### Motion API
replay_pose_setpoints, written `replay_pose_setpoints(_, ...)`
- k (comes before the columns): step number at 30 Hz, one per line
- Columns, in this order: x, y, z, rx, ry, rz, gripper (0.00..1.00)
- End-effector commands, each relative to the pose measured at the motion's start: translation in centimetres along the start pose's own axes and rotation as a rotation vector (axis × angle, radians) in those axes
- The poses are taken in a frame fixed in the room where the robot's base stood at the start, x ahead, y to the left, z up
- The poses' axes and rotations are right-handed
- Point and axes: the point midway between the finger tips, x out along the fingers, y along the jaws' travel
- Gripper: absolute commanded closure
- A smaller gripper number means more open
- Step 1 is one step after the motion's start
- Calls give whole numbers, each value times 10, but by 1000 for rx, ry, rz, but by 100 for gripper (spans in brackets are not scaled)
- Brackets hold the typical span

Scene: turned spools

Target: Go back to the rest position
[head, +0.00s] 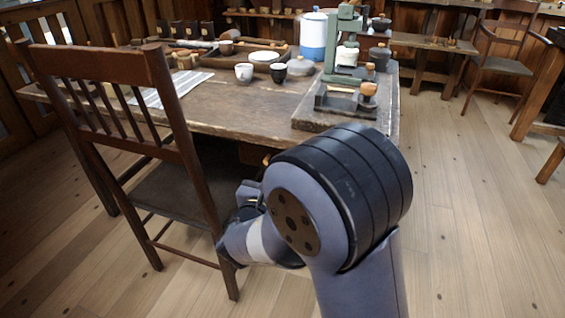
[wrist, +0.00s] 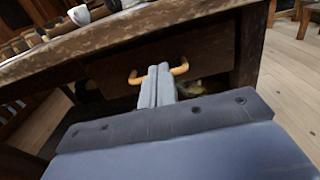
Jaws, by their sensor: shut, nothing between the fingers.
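My gripper (wrist: 158,84) is shut and empty in the wrist view. Its two grey fingers lie together, pointing at the table's drawer front (wrist: 205,55). A curved tan handle (wrist: 180,69) shows on both sides of the fingertips; I cannot tell whether they touch it. In the head view my arm is folded low in front of the table (head: 235,105), beside the chair, and the fingers are hidden behind my own arm links.
A wooden chair (head: 105,65) stands close on the left of my arm. The table holds cups (head: 244,72), a blue and white canister (head: 313,36) and a green stand (head: 345,45). Open floor (head: 470,220) lies to the right.

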Motion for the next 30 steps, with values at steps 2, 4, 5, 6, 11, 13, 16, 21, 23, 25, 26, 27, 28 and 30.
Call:
replay_pose_setpoints(2, -16, 2, 2, -2, 2, 5, 100)
replay_pose_setpoints(4, -26, 1, 2, -2, 2, 4, 100)
replay_pose_setpoints(5, -30, 1, 1, -2, 2, 3, 100)
replay_pose_setpoints(6, -34, 1, 1, -1, 1, 3, 100)
replay_pose_setpoints(11, -45, 0, 0, -1, 1, 1, 100)
replay_pose_setpoints(13, -46, 0, 0, -1, 1, 0, 100)
replay_pose_setpoints(16, -47, 0, -1, -1, 1, 0, 100)
replay_pose_setpoints(21, -46, 0, -1, -1, 1, 0, 100)
replay_pose_setpoints(23, -46, 0, -1, 0, 1, -1, 100)
replay_pose_setpoints(25, -43, 0, -1, 0, 1, -2, 100)
replay_pose_setpoints(26, -41, 0, -2, 1, 1, -2, 100)
replay_pose_setpoints(27, -38, 0, -2, 2, 2, -3, 100)
replay_pose_setpoints(28, -34, 0, -2, 2, 2, -4, 100)
replay_pose_setpoints(30, -25, -1, -3, 1, 0, -5, 100)
